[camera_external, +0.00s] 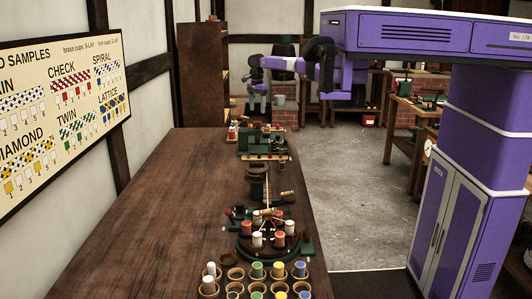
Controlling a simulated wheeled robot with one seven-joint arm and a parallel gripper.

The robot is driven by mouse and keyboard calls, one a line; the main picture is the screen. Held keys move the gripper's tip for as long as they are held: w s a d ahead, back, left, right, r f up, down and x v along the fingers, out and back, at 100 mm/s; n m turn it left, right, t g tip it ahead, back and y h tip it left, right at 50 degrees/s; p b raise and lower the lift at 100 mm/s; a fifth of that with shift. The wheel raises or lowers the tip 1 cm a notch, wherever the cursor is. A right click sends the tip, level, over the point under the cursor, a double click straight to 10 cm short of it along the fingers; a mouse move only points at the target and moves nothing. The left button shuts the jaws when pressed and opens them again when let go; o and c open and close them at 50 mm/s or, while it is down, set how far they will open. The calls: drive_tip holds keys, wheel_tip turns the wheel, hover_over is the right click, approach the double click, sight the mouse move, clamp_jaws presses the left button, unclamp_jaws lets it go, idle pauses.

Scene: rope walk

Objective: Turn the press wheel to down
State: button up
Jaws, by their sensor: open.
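My purple arm reaches in from the right, and my gripper (258,108) hangs at its left end, beyond the far part of the long bench. It is open, with nothing visible between its fingers. A green machine (262,139) with small red and pale parts stands at the bench's far right edge, nearer the camera than the gripper. It may be the press, but I cannot make out its wheel or the wheel's position. The gripper appears apart from this machine.
The long brown bench (150,215) is bare on its left. A round green braiding stand (272,246) with bobbins is at its near right, with several cups of coloured bobbins (256,270) in front. A dark post (257,183) stands between stand and machine. The floor (365,190) at right is clear.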

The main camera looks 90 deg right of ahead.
sight(257, 122)
drive_tip(key=shift+f, duration=3.6)
drive_tip(key=shift+a+p, duration=0.1)
drive_tip(key=shift+p, duration=0.2)
drive_tip(key=c, duration=1.4)
